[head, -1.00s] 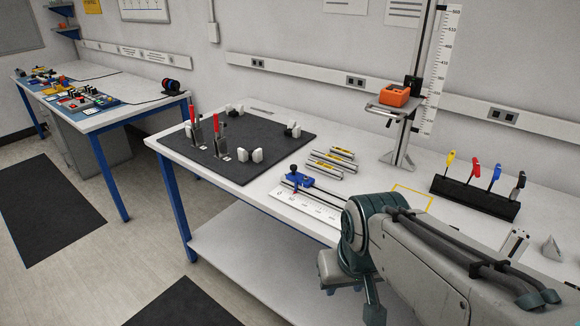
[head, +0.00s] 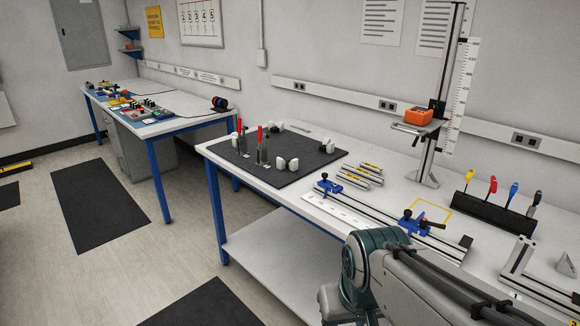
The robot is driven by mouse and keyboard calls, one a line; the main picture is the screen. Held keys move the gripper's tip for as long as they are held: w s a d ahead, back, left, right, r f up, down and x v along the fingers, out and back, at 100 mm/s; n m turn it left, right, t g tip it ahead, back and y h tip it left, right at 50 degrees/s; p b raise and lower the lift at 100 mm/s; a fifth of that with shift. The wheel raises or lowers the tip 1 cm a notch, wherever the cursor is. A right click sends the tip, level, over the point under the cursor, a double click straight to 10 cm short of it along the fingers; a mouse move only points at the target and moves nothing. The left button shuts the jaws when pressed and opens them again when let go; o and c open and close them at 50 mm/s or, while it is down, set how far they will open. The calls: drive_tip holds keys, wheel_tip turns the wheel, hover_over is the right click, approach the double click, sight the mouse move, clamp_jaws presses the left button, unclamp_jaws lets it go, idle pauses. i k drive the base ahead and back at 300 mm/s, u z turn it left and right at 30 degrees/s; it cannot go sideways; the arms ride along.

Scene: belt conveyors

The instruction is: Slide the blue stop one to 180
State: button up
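A long metal rail (head: 376,219) lies along the front of the workbench with a white printed scale (head: 336,211) in front of it. One blue stop (head: 328,185) with a dark knob sits near the rail's left end. The scale's numbers are too small to read. My arm covers the bench's front edge at the lower right. My gripper is not in view, as far as I can tell.
A black mat (head: 270,158) holds red-handled clamps and white blocks. Short bars (head: 357,174) lie behind the rail. A black rack (head: 493,213) holds coloured-handled tools. A metal square frame (head: 540,275) lies at right.

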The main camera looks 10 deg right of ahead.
sight(325, 184)
drive_tip(key=u, duration=0.25)
drive_tip(key=i, duration=1.4)
drive_tip(key=z, duration=0.5)
